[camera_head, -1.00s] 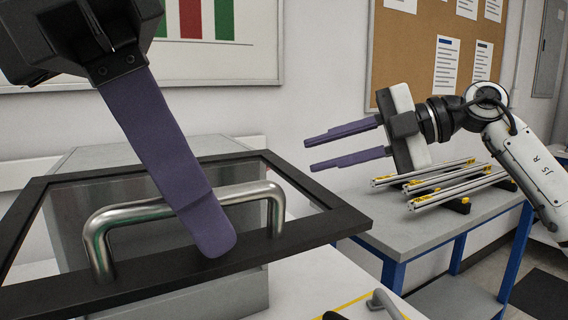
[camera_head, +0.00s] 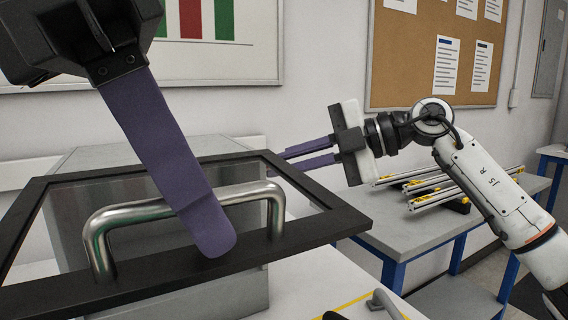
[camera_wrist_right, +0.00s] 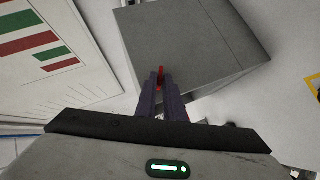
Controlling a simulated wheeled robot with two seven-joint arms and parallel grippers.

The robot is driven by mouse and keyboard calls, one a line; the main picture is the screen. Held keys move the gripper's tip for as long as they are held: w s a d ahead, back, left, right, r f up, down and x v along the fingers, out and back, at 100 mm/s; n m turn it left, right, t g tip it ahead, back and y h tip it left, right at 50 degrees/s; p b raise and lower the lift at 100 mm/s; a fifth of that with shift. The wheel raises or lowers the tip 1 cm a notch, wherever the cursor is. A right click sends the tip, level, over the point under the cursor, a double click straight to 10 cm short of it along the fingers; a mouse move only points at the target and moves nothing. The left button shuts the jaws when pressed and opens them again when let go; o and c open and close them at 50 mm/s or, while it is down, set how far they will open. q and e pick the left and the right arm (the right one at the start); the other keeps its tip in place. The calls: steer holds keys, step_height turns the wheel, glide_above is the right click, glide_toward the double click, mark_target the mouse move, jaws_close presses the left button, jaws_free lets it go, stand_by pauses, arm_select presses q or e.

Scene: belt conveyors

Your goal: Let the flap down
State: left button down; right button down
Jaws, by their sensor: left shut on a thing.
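The flap is a black-framed clear panel (camera_head: 130,290) that spans the lower left of the head view, raised in front of a grey box (camera_head: 235,290). It has a curved metal bar handle (camera_head: 98,245). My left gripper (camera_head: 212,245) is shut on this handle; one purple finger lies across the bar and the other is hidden. My right gripper (camera_head: 282,157) points left beside the flap's far right edge. In the right wrist view its two fingers (camera_wrist_right: 161,85) stand a little apart, with a small red part (camera_wrist_right: 161,70) by their tips against the grey box.
A grey table with blue legs (camera_head: 410,235) stands on the right and carries several metal profiles (camera_head: 435,190). A second grey handle (camera_head: 385,300) shows at the bottom. A wall with a cork board (camera_head: 405,60) is behind.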

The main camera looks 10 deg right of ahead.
steer(key=shift+f, duration=0.1)
stand_by(0.3)
steer(key=shift+s+a+f+n+t+y, duration=0.1)
steer(key=shift+f+n+t+y, duration=0.2)
steer(key=shift+n+t+y, duration=0.6)
steer(key=shift+s+f+n+t+y, duration=0.1)
steer(key=shift+f+n+t+y, duration=0.25)
steer(key=shift+n+y, duration=0.95)
steer(key=shift+n, duration=0.3)
steer(key=c, duration=2)
jaws_free()
steer(key=shift+w, duration=0.1)
steer(key=v, duration=1.2)
steer(key=shift+f, duration=0.1)
